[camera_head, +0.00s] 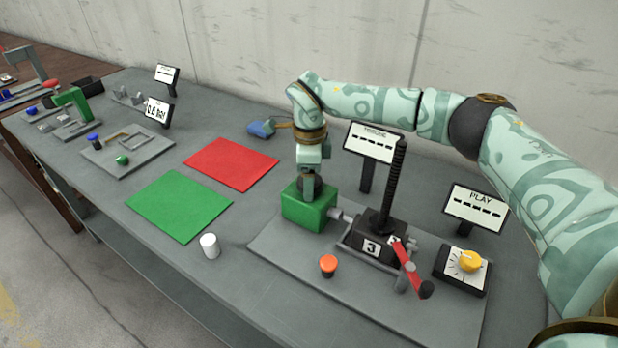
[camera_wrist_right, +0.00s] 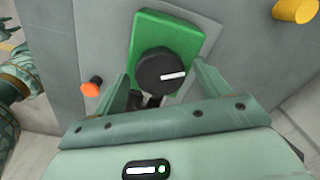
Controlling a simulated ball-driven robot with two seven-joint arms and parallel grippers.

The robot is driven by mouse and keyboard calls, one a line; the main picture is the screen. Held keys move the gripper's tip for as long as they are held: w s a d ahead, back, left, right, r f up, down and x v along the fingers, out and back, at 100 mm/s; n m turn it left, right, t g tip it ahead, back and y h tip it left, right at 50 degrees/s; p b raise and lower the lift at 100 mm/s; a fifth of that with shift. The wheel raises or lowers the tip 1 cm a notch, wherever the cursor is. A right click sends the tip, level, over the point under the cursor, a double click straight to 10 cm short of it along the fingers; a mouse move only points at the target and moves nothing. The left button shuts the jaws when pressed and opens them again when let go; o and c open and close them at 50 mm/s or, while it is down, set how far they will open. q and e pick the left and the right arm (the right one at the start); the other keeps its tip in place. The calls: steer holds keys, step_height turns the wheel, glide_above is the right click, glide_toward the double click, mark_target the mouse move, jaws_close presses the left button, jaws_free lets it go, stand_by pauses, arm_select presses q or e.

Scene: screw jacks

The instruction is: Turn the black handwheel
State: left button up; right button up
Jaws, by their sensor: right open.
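The black handwheel (camera_wrist_right: 162,70) is a round dark knob with a white stripe on top of a green block (camera_wrist_right: 190,38). My right gripper (camera_wrist_right: 165,86) is open, with one finger on each side of the handwheel's near part. I cannot tell whether the fingers touch it. In the head view my right gripper (camera_head: 310,172) points down over the green block (camera_head: 306,212) and largely hides the handwheel.
A jack (camera_head: 384,228) with a black threaded post and red lever (camera_head: 404,256) stands right of the green block. An orange button (camera_head: 328,263), yellow knob (camera_head: 470,260) and white cylinder (camera_head: 209,245) are nearby. Red (camera_head: 232,163) and green mats (camera_head: 180,205) lie clear to the left.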

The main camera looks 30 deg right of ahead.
steer(key=shift+f, duration=0.1)
steer(key=c, duration=1)
